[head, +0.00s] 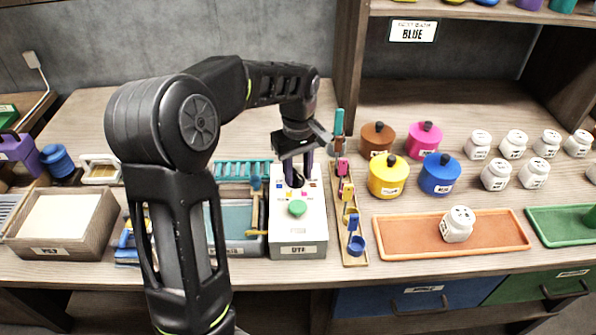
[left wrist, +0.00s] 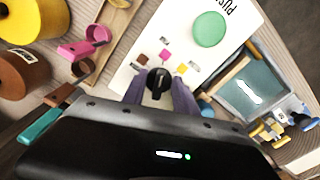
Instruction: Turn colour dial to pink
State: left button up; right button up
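The colour dial is a black knob on a white box (head: 298,231) and shows best in the left wrist view (left wrist: 157,82). Brown, pink (left wrist: 164,54) and yellow squares lie around it; which one it points at I cannot tell. A green button (head: 297,208) sits in front of the dial on the same box. My left gripper (head: 297,180) points down over the dial. Its purple fingers stand open on either side of the knob, with small gaps seeming to show in the left wrist view (left wrist: 158,88). My right gripper is not in view.
A rack of coloured scoops (head: 347,215) stands close to the right of the box. A teal-topped tray (head: 236,218) is close on the left. Lidded pots (head: 389,176), white jars and an orange tray (head: 400,236) stand farther right.

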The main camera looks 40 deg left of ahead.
aim_at(298, 176)
pick_arm(q)
notch_tip(298, 176, up, 8)
jog(key=shift+f, duration=0.1)
dwell(0.5)
dwell(0.4)
